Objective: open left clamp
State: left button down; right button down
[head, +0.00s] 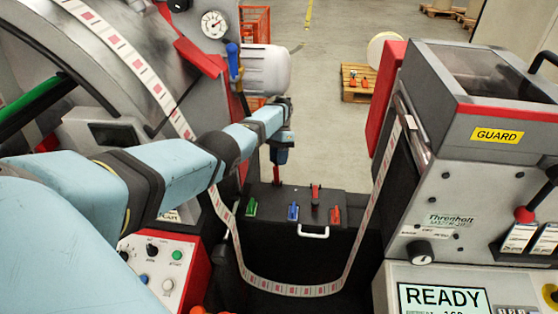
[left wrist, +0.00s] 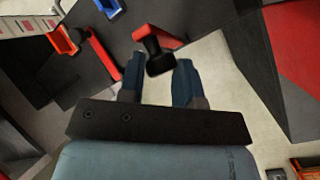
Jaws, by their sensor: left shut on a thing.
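My left gripper (head: 279,152) points down above the back of the black box in the head view. In the left wrist view its two blue fingers (left wrist: 157,80) are shut on the black knob (left wrist: 157,57) of a red lever (left wrist: 150,36). The same red lever shows below the gripper in the head view (head: 275,181). It appears to be the left clamp's handle, but the clamp's body is not clear. My right gripper is not in view.
The label web (head: 300,290) hangs in a loop in front of the black box (head: 270,225). The box bears green (head: 251,207), blue (head: 293,212) and red (head: 336,216) pieces. The guard housing (head: 500,130) stands right; its screen (head: 445,298) reads READY. Open floor lies behind.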

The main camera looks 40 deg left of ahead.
pick_arm(q)
jog(key=shift+s+a+f, duration=0.3)
jog(key=shift+f, duration=0.05)
jog(key=c, duration=1)
grip_release()
jog(key=shift+c, duration=0.2)
jog(key=shift+o, duration=1.2)
jog(key=shift+w+a+f, duration=0.1)
jog(key=shift+a+f, duration=0.1)
jog(key=shift+d+r, duration=0.1)
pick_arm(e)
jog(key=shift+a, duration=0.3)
pick_arm(q)
jog(key=shift+w+d, duration=0.1)
jog(key=shift+w, duration=0.15)
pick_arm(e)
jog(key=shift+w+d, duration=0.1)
